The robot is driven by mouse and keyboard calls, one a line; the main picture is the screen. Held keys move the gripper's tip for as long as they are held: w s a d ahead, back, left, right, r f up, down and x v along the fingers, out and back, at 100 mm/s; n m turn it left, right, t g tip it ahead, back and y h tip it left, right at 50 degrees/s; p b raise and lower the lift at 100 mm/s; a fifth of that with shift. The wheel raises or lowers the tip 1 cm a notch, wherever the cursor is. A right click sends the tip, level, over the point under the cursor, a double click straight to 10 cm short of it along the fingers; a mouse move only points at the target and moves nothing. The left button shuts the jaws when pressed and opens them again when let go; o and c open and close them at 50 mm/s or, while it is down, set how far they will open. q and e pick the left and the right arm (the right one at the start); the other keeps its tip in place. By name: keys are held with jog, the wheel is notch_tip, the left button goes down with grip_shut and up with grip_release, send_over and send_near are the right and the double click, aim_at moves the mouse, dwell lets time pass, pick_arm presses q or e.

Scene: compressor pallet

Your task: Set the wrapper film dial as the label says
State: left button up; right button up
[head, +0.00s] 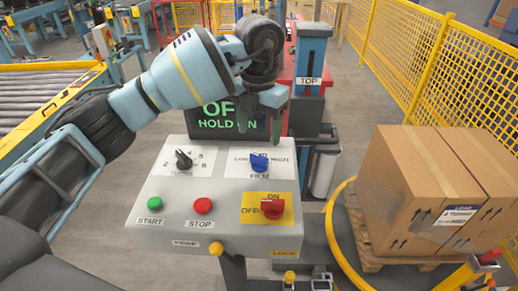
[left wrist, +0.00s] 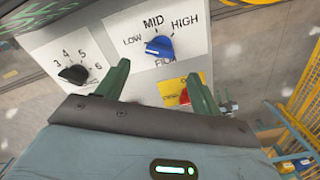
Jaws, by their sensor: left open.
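The blue film dial (head: 259,162) sits on the white FILM plate of the grey control panel (head: 172,212). In the left wrist view the dial (left wrist: 159,47) shows LOW, MID and HIGH around it. A pale mark shows on its left side, towards LOW; the exact setting is hard to read. My left gripper (head: 258,120) is above and behind the dial, in front of the display. Its green fingers (left wrist: 158,74) are apart, with nothing between them, clear of the dial. A load label (head: 458,215) is on a carton; its small print is unreadable. My right gripper is not in view.
The panel also has a black numbered dial (head: 184,160), green START (head: 155,203) and red STOP (head: 203,205) buttons, and a red ON/OFF switch (head: 272,208). Cartons (head: 420,180) stand on a pallet at the right. My left arm partly covers the green-lettered display (head: 222,117).

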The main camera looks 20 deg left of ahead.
aim_at(259, 156)
pick_arm(q)
jog(key=shift+s+f, duration=0.15)
jog(key=shift+f, duration=0.15)
notch_tip(259, 156, down, 6)
jog(key=shift+f, duration=0.25)
jog(key=shift+w+f, duration=0.2)
jog(key=shift+f, duration=0.15)
jog(key=shift+c, duration=0.5)
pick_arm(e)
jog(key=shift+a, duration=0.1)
pick_arm(q)
jog(key=c, duration=0.9)
